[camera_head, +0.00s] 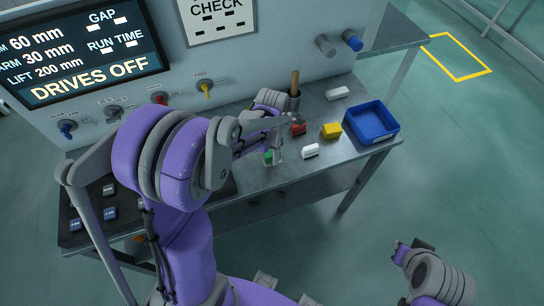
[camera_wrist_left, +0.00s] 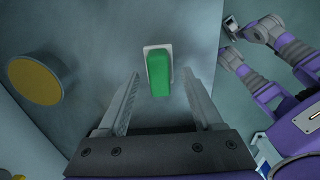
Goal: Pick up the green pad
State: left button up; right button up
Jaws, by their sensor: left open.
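The green pad (camera_head: 268,157) lies on the grey bench top (camera_head: 290,178), partly hidden by my left gripper (camera_head: 273,148). In the left wrist view the green pad (camera_wrist_left: 159,76) is whole, a rounded green block on a pale rectangular base. My left gripper (camera_wrist_left: 161,85) is open in that view. Its two fingers stand to either side of the pad, with gaps, and nothing is held. My right gripper (camera_head: 402,248) is away from the bench at lower right, and its jaws are too small to judge.
A red block (camera_head: 298,128), white block (camera_head: 310,151), yellow block (camera_head: 331,130) and blue tray (camera_head: 372,122) stand right of the pad. A dark pot (camera_head: 294,100) with a wooden handle is behind. The upright panel (camera_head: 270,50) bounds the back.

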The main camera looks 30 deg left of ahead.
pick_arm(q)
notch_tip(320, 180, down, 2)
grip_shut()
dwell(0.4)
